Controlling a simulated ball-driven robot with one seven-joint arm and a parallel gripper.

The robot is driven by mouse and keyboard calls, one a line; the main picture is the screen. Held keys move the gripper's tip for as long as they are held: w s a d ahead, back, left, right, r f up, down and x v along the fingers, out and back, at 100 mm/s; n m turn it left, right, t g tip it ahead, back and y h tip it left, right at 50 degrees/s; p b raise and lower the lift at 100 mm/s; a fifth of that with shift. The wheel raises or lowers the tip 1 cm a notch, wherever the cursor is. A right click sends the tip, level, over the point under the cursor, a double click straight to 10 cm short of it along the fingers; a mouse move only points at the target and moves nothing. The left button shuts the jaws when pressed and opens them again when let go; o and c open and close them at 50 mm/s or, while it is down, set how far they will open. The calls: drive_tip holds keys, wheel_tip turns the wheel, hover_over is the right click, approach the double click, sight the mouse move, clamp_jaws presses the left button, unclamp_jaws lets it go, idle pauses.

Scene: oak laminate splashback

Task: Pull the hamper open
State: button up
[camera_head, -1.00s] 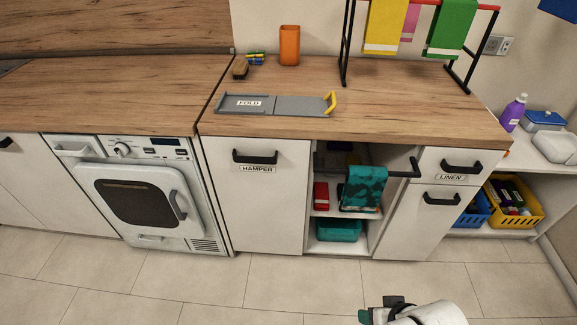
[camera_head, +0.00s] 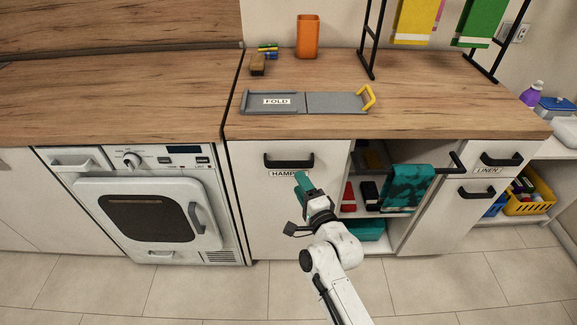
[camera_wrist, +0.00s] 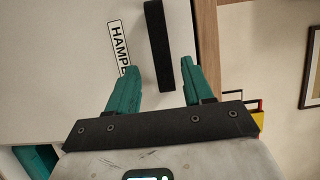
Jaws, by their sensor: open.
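The hamper is a closed white front panel (camera_head: 275,215) with a black bar handle (camera_head: 289,161) near its top and a HAMPER label (camera_head: 288,173) beneath. My gripper (camera_head: 302,181) is in front of the panel, just below and right of the label's middle, and covers the label's end. In the wrist view my gripper (camera_wrist: 155,84) is open with teal fingers apart. The black handle (camera_wrist: 158,45) lies ahead, its near end between the fingertips in the picture. I cannot tell whether they touch it. The label (camera_wrist: 118,48) is to its left.
A washer-dryer (camera_head: 150,210) stands left of the hamper. Open shelves (camera_head: 375,215) with a hanging teal cloth (camera_head: 407,187) are to the right, then LINEN drawers (camera_head: 480,165). The wooden counter (camera_head: 200,100) overhangs above, holding a grey folding board (camera_head: 300,103).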

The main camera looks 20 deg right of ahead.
sight(290, 166)
drive_tip(key=w, duration=0.3)
drive_tip(key=w+b, duration=0.1)
drive_tip(key=w, duration=0.2)
drive_tip(key=w+b, duration=0.1)
drive_tip(key=w, duration=0.2)
drive_tip(key=shift+w+a, duration=0.15)
drive_tip(key=shift+a, duration=0.15)
clamp_jaws()
